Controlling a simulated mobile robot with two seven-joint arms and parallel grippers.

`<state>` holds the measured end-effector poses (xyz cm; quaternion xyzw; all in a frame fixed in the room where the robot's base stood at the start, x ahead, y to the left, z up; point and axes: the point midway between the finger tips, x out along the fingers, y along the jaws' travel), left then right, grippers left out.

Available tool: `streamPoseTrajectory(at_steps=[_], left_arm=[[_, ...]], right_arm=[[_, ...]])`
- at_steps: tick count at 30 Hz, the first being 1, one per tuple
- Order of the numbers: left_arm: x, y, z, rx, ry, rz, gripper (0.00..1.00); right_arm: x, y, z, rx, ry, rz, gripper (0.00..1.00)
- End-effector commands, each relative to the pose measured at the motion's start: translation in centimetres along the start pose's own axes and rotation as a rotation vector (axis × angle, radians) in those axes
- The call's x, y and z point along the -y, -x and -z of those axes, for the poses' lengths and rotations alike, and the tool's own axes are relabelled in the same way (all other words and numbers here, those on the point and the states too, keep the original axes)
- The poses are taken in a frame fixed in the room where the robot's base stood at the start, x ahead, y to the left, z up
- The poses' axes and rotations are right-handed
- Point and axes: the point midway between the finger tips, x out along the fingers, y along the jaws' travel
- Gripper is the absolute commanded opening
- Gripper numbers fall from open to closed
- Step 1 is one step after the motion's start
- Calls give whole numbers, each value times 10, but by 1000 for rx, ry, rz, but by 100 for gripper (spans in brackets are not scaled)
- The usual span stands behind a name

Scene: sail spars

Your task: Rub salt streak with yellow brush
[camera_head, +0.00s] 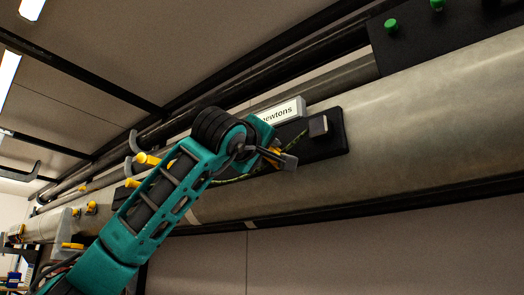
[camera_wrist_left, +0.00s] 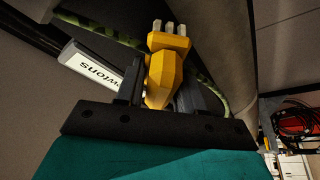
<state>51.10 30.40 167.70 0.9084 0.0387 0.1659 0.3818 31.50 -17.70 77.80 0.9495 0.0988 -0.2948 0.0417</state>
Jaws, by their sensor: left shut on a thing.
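The yellow brush (camera_wrist_left: 165,72), with a few pale bristle tufts at its far end, stands between the dark fingers of my left gripper (camera_wrist_left: 157,92) in the left wrist view. The gripper is shut on it. In the head view my left gripper (camera_head: 272,153) is in front of the big grey spar (camera_head: 420,130), by a black plate (camera_head: 330,135). Only a little of the brush shows there, and I cannot tell whether its bristles touch anything. I cannot make out a salt streak for sure. My right gripper is out of view.
A white box (camera_head: 283,110) with lettering ending in "ewtons" sits just above the gripper. A green-speckled cord (camera_head: 238,178) runs behind it. Green knobs (camera_head: 391,26) sit on a dark panel at upper right. Yellow-tipped hooks (camera_head: 147,158) stand to the left.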

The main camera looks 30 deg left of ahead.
Motion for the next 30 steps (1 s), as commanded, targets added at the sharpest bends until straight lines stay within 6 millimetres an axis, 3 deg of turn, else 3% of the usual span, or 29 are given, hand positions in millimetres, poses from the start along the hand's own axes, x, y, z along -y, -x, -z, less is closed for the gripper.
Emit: streamPoseTrajectory(at_steps=[7,22,30], left_arm=[[1,5,1,1,1,0,13],[1,50,21,-1,1,-1,13],[0,56,23,0,0,1,13]], right_arm=[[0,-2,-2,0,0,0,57],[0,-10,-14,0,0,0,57],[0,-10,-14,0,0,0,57]])
